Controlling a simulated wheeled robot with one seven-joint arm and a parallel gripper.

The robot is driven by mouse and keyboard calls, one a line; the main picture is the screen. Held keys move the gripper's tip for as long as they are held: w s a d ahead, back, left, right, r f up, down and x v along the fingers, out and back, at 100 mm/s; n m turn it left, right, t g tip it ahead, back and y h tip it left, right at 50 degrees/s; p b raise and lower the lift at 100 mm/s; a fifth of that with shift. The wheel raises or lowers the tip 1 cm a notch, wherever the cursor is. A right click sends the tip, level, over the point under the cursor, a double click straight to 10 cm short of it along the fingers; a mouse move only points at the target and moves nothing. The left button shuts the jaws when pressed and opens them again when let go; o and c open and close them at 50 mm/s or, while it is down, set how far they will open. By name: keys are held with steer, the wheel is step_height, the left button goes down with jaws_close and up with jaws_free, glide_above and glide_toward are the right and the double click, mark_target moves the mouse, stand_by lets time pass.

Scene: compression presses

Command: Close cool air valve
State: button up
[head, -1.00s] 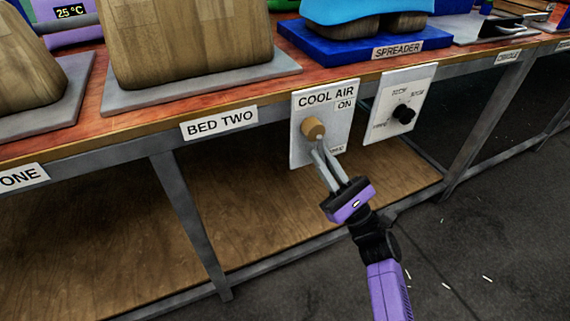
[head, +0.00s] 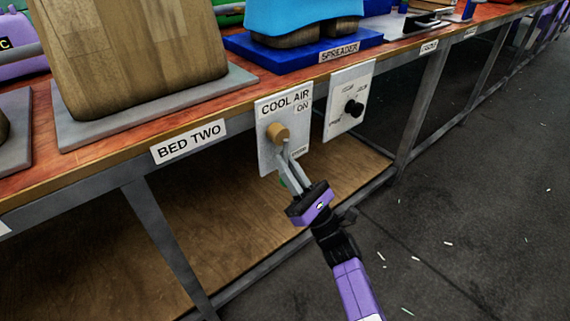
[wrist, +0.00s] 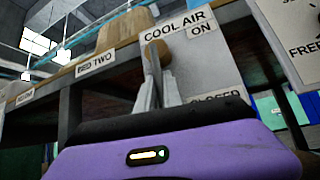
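The cool air valve is a white panel (head: 266,148) on the bench front, marked COOL AIR and ON, with a round tan knob (head: 277,133). In the wrist view the knob (wrist: 160,52) is partly behind my fingers, and a CLOSED label (wrist: 215,98) shows at lower right. My gripper (head: 284,148) reaches up from below, its grey fingertips close together at the knob's lower edge. I cannot tell whether they touch it or hold anything. A small green part (head: 283,181) shows behind the fingers, low on the panel.
A second white panel with a black dial (head: 354,108) is just right of the valve. A bench leg (head: 165,235) and wooden lower shelf (head: 235,215) are under the bench. The dark floor (head: 470,200) at right is mostly clear.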

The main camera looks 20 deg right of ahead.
steer(key=o, duration=0.4)
steer(key=shift+a, duration=0.1)
steer(key=shift+o, duration=0.2)
steer(key=p+v, duration=0.1)
steer(key=v, duration=0.7)
